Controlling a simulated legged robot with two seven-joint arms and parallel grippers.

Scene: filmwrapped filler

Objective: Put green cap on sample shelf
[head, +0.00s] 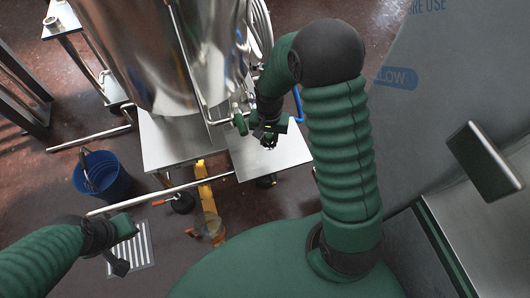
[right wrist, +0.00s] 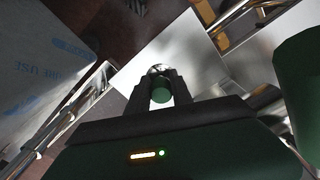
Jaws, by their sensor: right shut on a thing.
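My right gripper (head: 268,138) is over a pale metal plate (head: 290,155) beside the steel tank. In the right wrist view, my right gripper (right wrist: 161,90) is shut on the green cap (right wrist: 160,93), a small green cylinder between its dark fingers. A shiny round end shows just beyond the cap at the fingertips. The same pale plate (right wrist: 195,55) lies beneath and beyond the fingers. Whether the cap touches the plate is unclear. I cannot tell for sure which plate is the sample shelf. My left gripper (head: 122,250) is low at the left, over the floor; its fingers are unclear.
A large steel tank (head: 165,50) with pipes stands next to the plate. A second plate (head: 168,140) is at its left. A blue bucket (head: 104,178) and a yellow object (head: 206,190) are on the floor. A grey wrapped panel (head: 420,130) stands at the right.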

